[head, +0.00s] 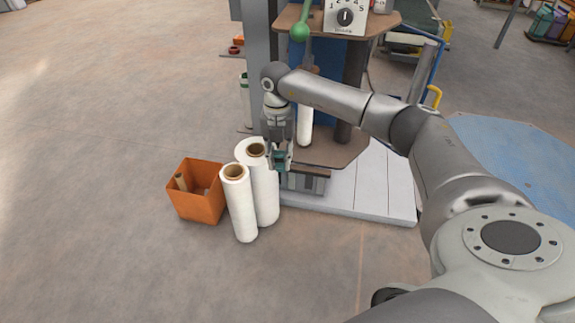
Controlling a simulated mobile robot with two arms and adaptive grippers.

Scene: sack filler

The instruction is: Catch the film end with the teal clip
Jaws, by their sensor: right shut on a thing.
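My right gripper (280,148) points down in front of the sack filler machine, beside the tall film rolls. It is shut on a small teal clip (281,160), which shows between its fingertips. A white roll (305,124) stands upright on the machine's brown shelf, just right of the gripper. I cannot make out a loose film end; it may be hidden behind the gripper or too small to see. My left gripper does not show.
Two white film rolls (240,205) stand on the floor, left of the gripper, next to an orange bin (197,208) holding a cardboard core. A brown shelf (337,152) and a pale platform (370,195) lie to the right. A green-knobbed lever (299,32) stands above. The floor at left is clear.

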